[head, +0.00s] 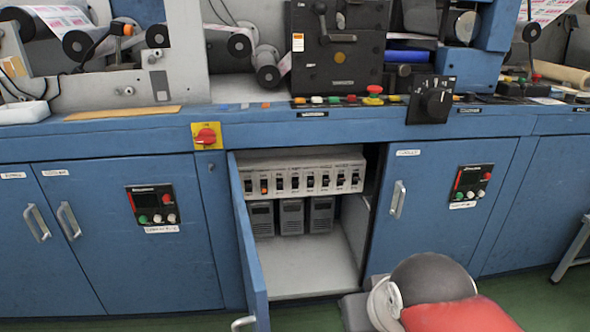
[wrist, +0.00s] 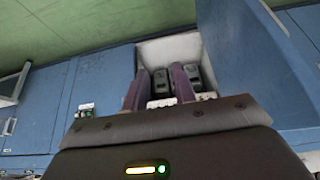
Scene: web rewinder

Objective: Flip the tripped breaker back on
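A row of several breakers (head: 303,180) sits on a pale panel inside the open cabinet in the head view. The toggle positions are too small to read surely. In the wrist view, which looks upside down, my gripper (wrist: 160,84) has two dark purplish fingers set apart with nothing seen between them. They point towards the open cabinet, and part of the breaker panel (wrist: 205,96) shows just beyond the gripper body. The fingertips do not show in the head view.
The open blue cabinet door (head: 250,245) stands out at the left of the opening; it is at the right in the wrist view (wrist: 238,60). Grey box units (head: 291,216) stand below the breakers. A red-and-yellow rotary switch (head: 207,136) is above left. The cabinet floor (head: 310,268) is clear.

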